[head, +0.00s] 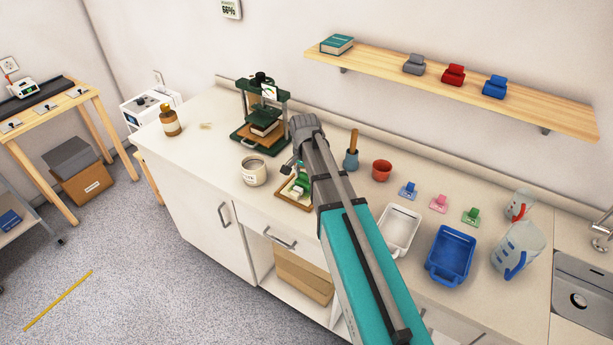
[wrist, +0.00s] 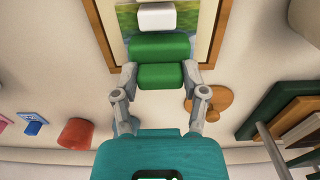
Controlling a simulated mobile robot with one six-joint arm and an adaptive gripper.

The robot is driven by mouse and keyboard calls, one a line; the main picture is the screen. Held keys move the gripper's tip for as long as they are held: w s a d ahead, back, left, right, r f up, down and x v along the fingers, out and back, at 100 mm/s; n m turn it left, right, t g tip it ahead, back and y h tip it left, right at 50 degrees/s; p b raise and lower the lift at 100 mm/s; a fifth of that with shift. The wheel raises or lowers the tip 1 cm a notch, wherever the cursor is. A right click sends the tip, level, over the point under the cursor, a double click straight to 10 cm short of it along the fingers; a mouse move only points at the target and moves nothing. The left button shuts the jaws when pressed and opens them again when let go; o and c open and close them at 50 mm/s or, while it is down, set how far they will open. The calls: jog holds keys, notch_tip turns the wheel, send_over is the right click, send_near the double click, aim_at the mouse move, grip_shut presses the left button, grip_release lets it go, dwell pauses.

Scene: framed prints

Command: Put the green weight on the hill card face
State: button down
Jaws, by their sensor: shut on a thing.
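My gripper (wrist: 160,78) is shut on the green weight (wrist: 160,46), with one finger on each side of its near block. In the wrist view the weight lies over the wood-framed hill card (wrist: 128,20), whose blue and green picture shows at its edges. A white block (wrist: 156,16) shows just beyond the weight. In the head view the frame (head: 291,204) lies flat on the counter below my gripper (head: 293,171), partly hidden by my arm. I cannot tell whether the weight touches the card.
A cream pot (head: 254,172) stands just left of the frame, and a green press (head: 262,118) behind it. White (head: 400,232) and blue trays (head: 450,257) lie further right. Grey, red and blue weights sit on the shelf (head: 460,86).

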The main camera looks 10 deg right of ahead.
aim_at(305, 175)
jog(key=shift+f, duration=0.1)
jog(key=shift+c, duration=0.6)
grip_release()
notch_tip(305, 175, up, 12)
jog(key=p, duration=1.2)
jog(key=shift+s, duration=0.1)
dwell(0.5)
jog(key=s+n, duration=0.9)
jog(key=s, duration=0.8)
jog(key=shift+d, duration=0.4)
